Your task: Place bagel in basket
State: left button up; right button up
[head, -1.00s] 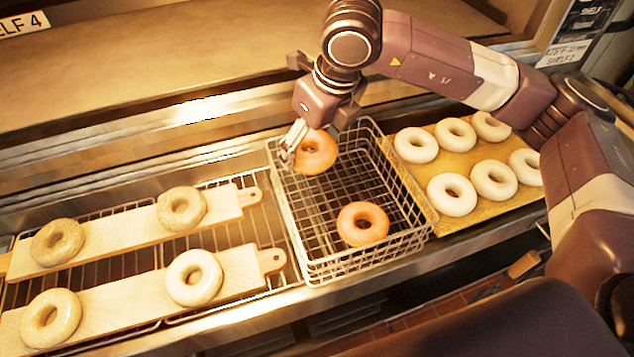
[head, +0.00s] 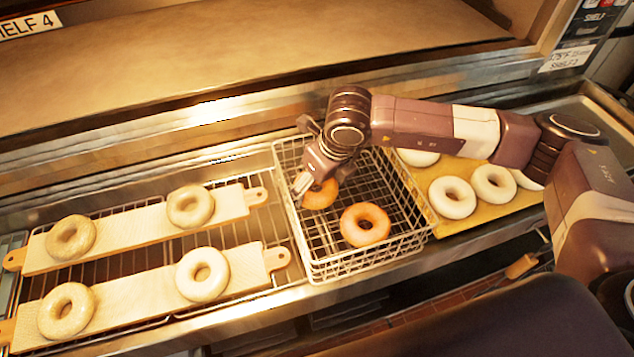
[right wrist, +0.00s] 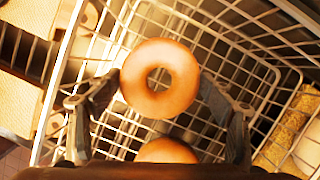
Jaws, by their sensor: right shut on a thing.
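The wire basket (head: 318,262) stands in the middle of the counter in the head view; its wires also fill the right wrist view (right wrist: 215,28). My right gripper (head: 312,192) is inside the basket's outline, toward its left back. It is shut on an orange-brown bagel (head: 322,197), which it partly hides. In the right wrist view this bagel (right wrist: 160,105) sits between the two fingers, over the basket's wires. A second browned bagel (head: 365,210) lies in the basket, nearer the front; its edge shows below the held one in the right wrist view (right wrist: 166,151). My left gripper is not in view.
Two wooden boards (head: 150,225) with pale bagels lie on a wire rack left of the basket. A tray (head: 440,219) with several white bagels is right of the basket, partly behind my right arm. The basket's raised wire walls surround the gripper.

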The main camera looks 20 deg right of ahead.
jog(key=shift+f, duration=0.2)
jog(key=o, duration=0.9)
jog(key=shift+r, duration=0.1)
jog(key=shift+r, duration=0.1)
jog(key=shift+r, duration=0.2)
jog(key=shift+b+v, duration=1.2)
jog(key=shift+v, duration=4.7)
